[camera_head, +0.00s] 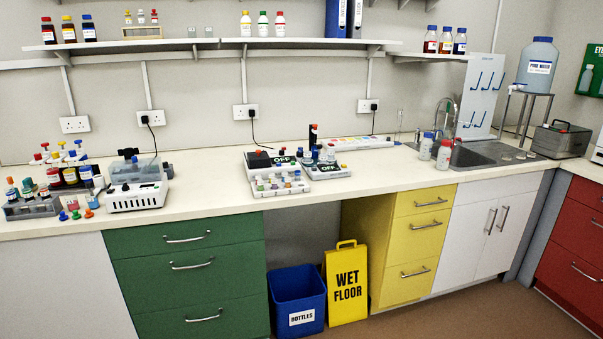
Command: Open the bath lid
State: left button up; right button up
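A grey metal box (562,140) that looks like a bath stands on the counter right of the sink. Its flat lid (562,127) appears shut, with a dark and red handle on top. I cannot see inside it. A white vented unit (137,193) with a see-through cover (135,170) sits on the left part of the bench; this cover also looks shut. I cannot tell for certain which of the two is the bath. Neither of my grippers shows in the head view.
Bottle racks (32,207) crowd the bench's left end. Devices marked OFF (327,171) and a tray of coloured caps (280,187) fill the middle. A water tank (537,62) stands behind the sink (475,155). A blue bin (297,300) and a wet-floor sign (346,285) stand below.

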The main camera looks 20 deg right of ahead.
aim_at(569, 124)
jog(key=l+z, duration=0.1)
jog(key=l, duration=0.3)
jog(key=i+l, duration=0.15)
jog(key=l, duration=0.3)
jog(key=i+l+z, duration=0.15)
jog(key=l, duration=0.65)
jog(key=i+l+z, duration=0.15)
jog(key=l, duration=0.25)
jog(key=i+l, duration=0.15)
jog(key=l, duration=0.25)
jog(key=i+l+z, duration=0.15)
jog(key=l, duration=0.25)
jog(key=i+l, duration=0.1)
jog(key=l, duration=0.25)
jog(key=i+l+z, duration=0.2)
jog(key=i+l, duration=0.4)
jog(key=l, duration=0.25)
jog(key=i+l+z, duration=0.2)
jog(key=i+l, duration=0.5)
jog(key=k+l, duration=0.05)
jog(key=l, duration=0.05)
